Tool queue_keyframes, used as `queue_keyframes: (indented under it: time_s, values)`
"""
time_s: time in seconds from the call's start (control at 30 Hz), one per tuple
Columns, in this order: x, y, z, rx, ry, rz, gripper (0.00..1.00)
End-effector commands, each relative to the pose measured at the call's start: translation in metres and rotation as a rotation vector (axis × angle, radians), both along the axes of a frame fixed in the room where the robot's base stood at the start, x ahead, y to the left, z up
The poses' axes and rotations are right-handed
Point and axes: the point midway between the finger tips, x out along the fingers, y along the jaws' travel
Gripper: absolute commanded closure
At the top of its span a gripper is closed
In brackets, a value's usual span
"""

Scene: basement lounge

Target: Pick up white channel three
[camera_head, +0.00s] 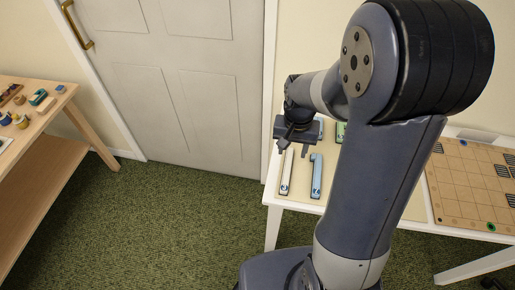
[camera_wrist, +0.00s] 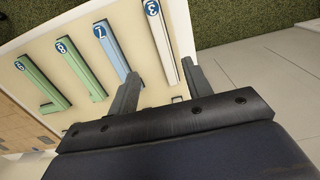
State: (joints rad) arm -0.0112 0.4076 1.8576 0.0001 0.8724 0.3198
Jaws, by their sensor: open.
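The white channel three (camera_head: 287,172) lies lengthwise near the left end of the white-edged table, with a blue round mark at its near end. It also shows in the wrist view (camera_wrist: 163,42), marked 3. A blue channel (camera_head: 316,176) lies beside it to the right; in the wrist view it (camera_wrist: 111,50) is marked 7. My gripper (camera_head: 295,149) is open and empty over the table, near the far end of channel three. In the wrist view, my gripper (camera_wrist: 160,86) has its fingers on either side of channel three's line; the height between them is unclear.
Two green channels (camera_wrist: 78,70) (camera_wrist: 42,84) lie past the blue one. A tan board with holes (camera_head: 468,185) is on the table's right part. A wooden table (camera_head: 65,100) with small items stands at left. Green carpet between is clear.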

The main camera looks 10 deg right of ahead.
Motion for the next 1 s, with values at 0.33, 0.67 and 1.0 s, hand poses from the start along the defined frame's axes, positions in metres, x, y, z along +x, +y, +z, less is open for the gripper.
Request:
queue_keyframes:
  time_s: [0.33,0.67,1.0]
  values:
    - [0.003,0.0,-0.044,0.0,0.009,-0.006,0.53]
    - [0.005,-0.001,-0.066,0.0,0.006,-0.006,0.53]
    - [0.008,-0.005,-0.105,0.0,0.007,-0.006,0.53]
